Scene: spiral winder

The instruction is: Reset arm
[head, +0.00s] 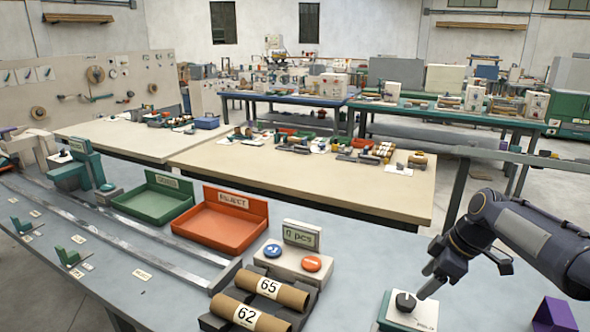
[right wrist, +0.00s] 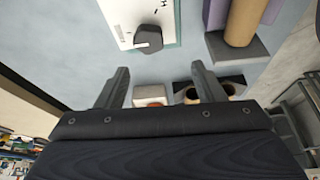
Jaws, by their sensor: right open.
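My right gripper (head: 454,278) hangs over the right end of the grey bench, with its fingers apart and nothing between them. Its two fingers also show in the right wrist view (right wrist: 161,76). A white box with a dark knob (head: 406,303) stands below and left of the fingers. The same knob box shows at the top of the right wrist view (right wrist: 148,37), apart from the fingers. My left gripper is not in view.
Two cardboard tubes marked 65 (head: 282,291) and 62 (head: 246,314) lie in a dark holder. Behind them are a two-button box (head: 292,262), a red REJECT tray (head: 215,232) and a green tray (head: 150,205). A purple piece (head: 556,313) stands at the right.

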